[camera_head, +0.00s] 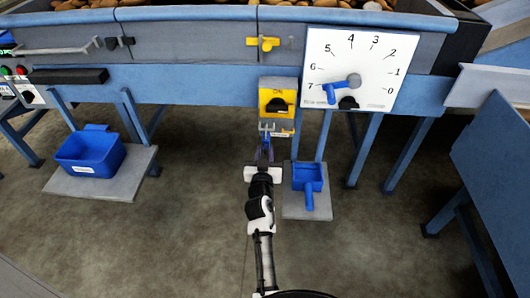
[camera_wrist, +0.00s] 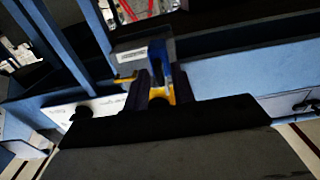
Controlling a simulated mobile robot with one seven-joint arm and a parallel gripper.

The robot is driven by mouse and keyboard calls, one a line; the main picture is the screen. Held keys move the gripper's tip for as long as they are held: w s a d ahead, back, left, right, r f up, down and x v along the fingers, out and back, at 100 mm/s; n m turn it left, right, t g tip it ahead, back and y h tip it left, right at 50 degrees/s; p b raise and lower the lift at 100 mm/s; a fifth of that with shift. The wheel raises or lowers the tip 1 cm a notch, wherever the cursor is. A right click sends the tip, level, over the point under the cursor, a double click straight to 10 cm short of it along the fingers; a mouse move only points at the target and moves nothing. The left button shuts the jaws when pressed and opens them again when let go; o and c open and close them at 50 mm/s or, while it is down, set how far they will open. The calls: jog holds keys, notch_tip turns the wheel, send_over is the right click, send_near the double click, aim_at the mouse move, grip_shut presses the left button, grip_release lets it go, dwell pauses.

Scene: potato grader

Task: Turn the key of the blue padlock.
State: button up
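My gripper (camera_head: 266,147) is below the yellow switch box (camera_head: 291,91), which carries a black rotary knob (camera_head: 278,105). In the wrist view its two dark fingers (camera_wrist: 161,88) stand apart. A grey bracket (camera_head: 275,131) hangs under the switch box, just above my fingers. A small yellow piece (camera_wrist: 125,80) sits left of the fingers in the wrist view. No key can be made out clearly.
A white dial board (camera_head: 378,62) with a blue pointer is right of the switch box. A blue scoop (camera_head: 307,179) lies on a grey plate at lower right. A blue bin (camera_head: 90,154) stands at left.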

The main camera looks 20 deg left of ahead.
grip_shut()
jog(key=shift+n, duration=0.4)
jog(key=n, duration=0.3)
jog(key=n+p, duration=0.1)
jog(key=n, duration=0.3)
jog(key=shift+a, duration=0.1)
jog(key=n+p, duration=0.2)
jog(key=n, duration=0.8)
jog(key=shift+f+p, duration=0.15)
jog(key=shift+p, duration=0.25)
jog(key=shift+a, duration=0.1)
